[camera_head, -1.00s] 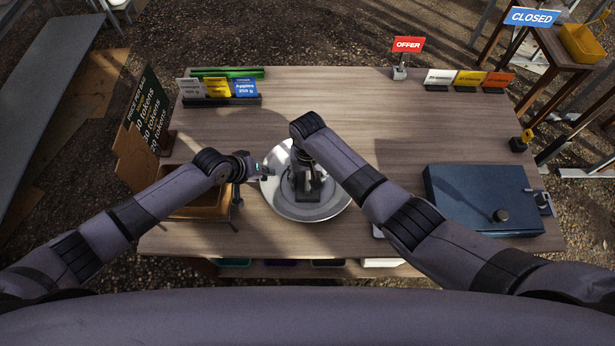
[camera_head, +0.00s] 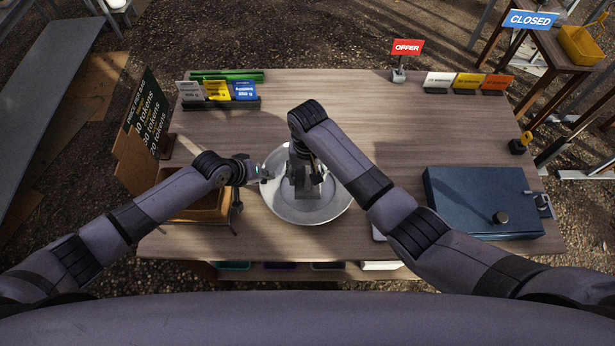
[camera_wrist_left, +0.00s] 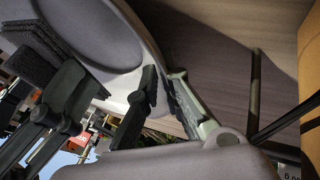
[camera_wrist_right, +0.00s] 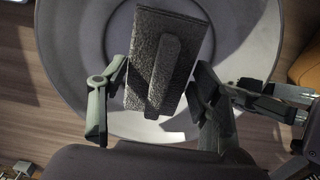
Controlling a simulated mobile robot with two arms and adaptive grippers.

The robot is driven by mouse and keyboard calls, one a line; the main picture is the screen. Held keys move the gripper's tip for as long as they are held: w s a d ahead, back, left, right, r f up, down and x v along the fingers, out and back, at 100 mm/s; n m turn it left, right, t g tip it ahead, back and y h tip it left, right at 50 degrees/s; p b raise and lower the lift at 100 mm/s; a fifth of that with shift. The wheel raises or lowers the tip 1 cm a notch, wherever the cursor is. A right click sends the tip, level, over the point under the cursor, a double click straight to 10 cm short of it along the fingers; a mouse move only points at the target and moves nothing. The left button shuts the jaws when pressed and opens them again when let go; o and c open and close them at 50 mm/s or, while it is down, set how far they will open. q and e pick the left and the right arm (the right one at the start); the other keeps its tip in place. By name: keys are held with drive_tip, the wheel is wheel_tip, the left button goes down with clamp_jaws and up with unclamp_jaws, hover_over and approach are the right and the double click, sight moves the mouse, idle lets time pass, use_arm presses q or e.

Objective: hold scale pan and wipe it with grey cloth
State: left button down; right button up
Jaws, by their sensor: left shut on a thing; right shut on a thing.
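The scale pan (camera_head: 325,207) is a round, shiny metal dish near the front middle of the table. My left gripper (camera_head: 265,174) is shut on its left rim; the left wrist view shows the fingers (camera_wrist_left: 163,88) pinching the edge of the pan (camera_wrist_left: 95,35). My right gripper (camera_head: 307,182) is over the middle of the pan, pointing down. In the right wrist view its fingers (camera_wrist_right: 160,100) are on either side of the grey cloth (camera_wrist_right: 163,70), a rough dark grey pad with a raised strip. The cloth is over the pan's inside; whether it touches is hard to tell.
A brown crate (camera_head: 212,212) is left of the pan, close to my left gripper. A blue box (camera_head: 480,195) with a dark knob is at the right. Price signs (camera_head: 218,90) stand at the back left. The table's back middle is clear.

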use_arm(q)
drive_tip(key=shift+s+f, duration=0.2)
use_arm(e)
drive_tip(key=shift+r, duration=2.4)
use_arm(q)
drive_tip(key=c, duration=1.7)
unclamp_jaws()
drive_tip(key=shift+w+r, duration=0.15)
drive_tip(key=v, duration=1.2)
